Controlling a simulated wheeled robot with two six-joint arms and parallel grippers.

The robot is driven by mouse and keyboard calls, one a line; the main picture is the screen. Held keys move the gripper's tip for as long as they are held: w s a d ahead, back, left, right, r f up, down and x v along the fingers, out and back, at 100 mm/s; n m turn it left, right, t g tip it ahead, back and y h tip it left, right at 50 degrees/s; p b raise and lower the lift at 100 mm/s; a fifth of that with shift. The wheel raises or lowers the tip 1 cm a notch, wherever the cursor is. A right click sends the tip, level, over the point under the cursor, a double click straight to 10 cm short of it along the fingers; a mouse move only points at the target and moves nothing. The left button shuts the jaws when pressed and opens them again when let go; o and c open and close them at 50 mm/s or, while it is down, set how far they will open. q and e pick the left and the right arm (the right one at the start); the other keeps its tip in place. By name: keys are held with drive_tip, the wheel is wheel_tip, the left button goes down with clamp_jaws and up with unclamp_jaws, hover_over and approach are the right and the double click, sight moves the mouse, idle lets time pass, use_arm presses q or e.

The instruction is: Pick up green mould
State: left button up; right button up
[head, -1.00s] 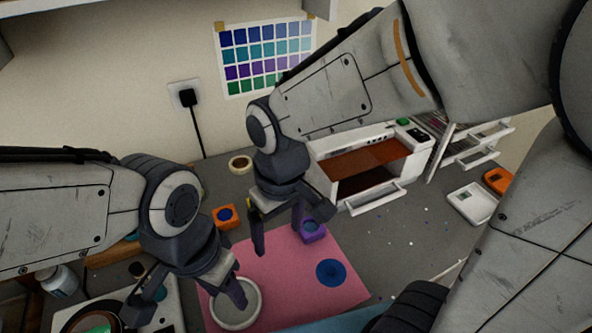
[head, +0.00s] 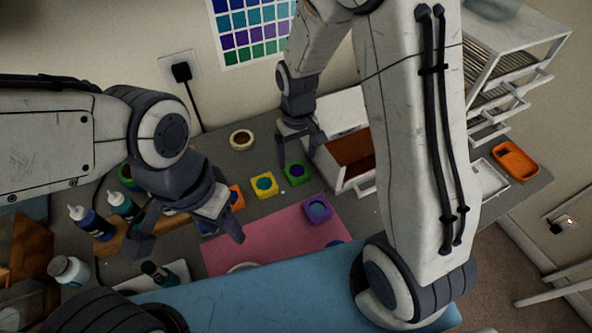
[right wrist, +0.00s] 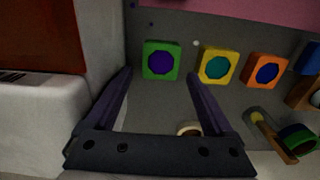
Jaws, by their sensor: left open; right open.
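The green mould (head: 297,171) sits on the grey worktop beside the white oven-like box. It is a small square block with a dark purple-blue round middle. In the right wrist view the green mould (right wrist: 161,60) lies just beyond the fingertips, nearer the left finger. My right gripper (head: 297,158) is open and empty, with its fingers close to the green mould. It also shows open in the right wrist view (right wrist: 160,78). My left gripper (head: 190,246) is open and empty over the left part of the worktop, near the pink mat.
A yellow mould (head: 264,185) and an orange mould (head: 236,197) stand left of the green one. A purple mould (head: 317,208) is on the pink mat (head: 265,240). The white box (head: 345,120) stands close on the right. A tape roll (head: 241,138) lies behind.

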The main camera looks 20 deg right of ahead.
sight(297, 171)
drive_tip(key=shift+f+p, duration=0.3)
drive_tip(key=shift+f, duration=2.55)
drive_tip(key=c, duration=1.1)
drive_tip(key=shift+r, duration=0.1)
wheel_tip(297, 171, up, 18)
drive_tip(key=shift+f+b, duration=0.1)
drive_tip(key=shift+b, duration=0.8)
